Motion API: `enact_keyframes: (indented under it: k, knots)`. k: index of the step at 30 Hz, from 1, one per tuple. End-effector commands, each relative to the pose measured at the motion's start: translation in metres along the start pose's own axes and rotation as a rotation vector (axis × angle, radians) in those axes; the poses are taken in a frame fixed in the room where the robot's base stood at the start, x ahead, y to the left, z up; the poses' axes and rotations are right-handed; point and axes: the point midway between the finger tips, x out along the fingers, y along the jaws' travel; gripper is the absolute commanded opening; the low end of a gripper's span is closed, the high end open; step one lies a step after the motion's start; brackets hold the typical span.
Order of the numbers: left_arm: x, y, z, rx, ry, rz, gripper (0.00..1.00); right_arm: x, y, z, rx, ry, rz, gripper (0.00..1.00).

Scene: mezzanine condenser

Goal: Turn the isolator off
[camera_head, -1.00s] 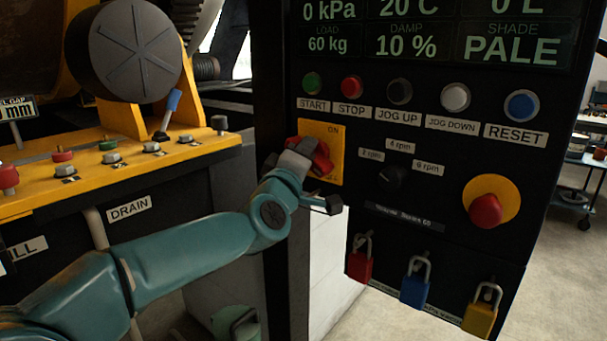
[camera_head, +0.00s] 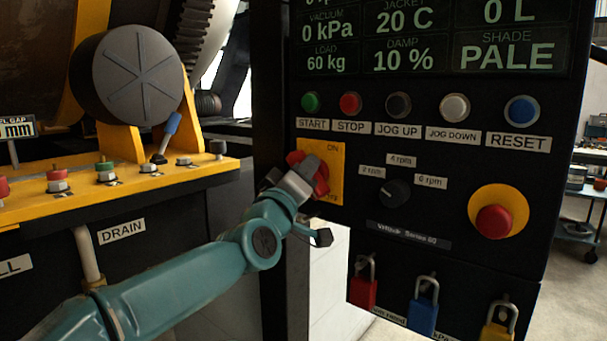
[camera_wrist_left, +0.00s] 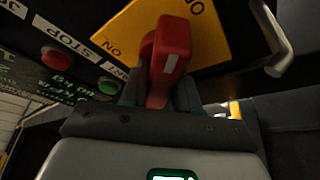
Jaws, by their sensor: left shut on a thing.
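The isolator is a red rotary handle (camera_head: 320,180) on a yellow plate (camera_head: 336,160) at the left edge of the black control panel. The plate carries the word ON at its top and a partly hidden label at its lower corner. My left gripper (camera_head: 303,178) is at the handle and shut on it, covering part of it. In the left wrist view the red handle (camera_wrist_left: 168,58) stands up between the fingers, with the yellow plate (camera_wrist_left: 145,30) behind it. My right gripper is not in view.
Coloured buttons, including the red stop button (camera_head: 350,103), line the panel above. A speed knob (camera_head: 395,193) and a red emergency button (camera_head: 494,220) sit to the right. Padlocks (camera_head: 424,312) hang below. A yellow ledge (camera_head: 120,178) with valves lies left.

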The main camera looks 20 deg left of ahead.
Motion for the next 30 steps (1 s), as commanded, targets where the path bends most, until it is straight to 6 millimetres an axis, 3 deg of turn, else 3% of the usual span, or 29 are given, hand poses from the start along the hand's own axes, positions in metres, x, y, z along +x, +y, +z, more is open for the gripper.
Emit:
enact_keyframes:
  k: [4, 5, 6, 15, 19, 23, 30]
  knots:
    - [0.0, -0.003, 0.007, 0.004, -0.015, -0.005, 0.0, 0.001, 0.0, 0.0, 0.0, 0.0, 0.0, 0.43]
    - [0.0, -0.003, 0.007, 0.004, -0.015, -0.005, 0.37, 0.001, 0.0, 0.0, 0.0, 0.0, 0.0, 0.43]
    - [0.0, -0.003, 0.006, 0.003, -0.014, -0.005, 0.5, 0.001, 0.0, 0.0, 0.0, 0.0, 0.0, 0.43]
    - [-0.001, -0.001, 0.003, 0.001, -0.006, -0.002, 0.51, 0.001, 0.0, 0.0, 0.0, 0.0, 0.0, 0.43]
    - [-0.012, -0.002, 0.003, 0.001, -0.004, -0.001, 0.51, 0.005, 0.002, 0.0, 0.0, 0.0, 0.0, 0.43]
    - [-0.04, -0.003, 0.003, 0.001, -0.004, 0.0, 0.51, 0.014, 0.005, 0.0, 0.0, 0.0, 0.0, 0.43]
    - [-0.105, -0.002, 0.003, 0.001, -0.005, -0.001, 0.51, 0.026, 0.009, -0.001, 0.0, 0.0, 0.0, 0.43]
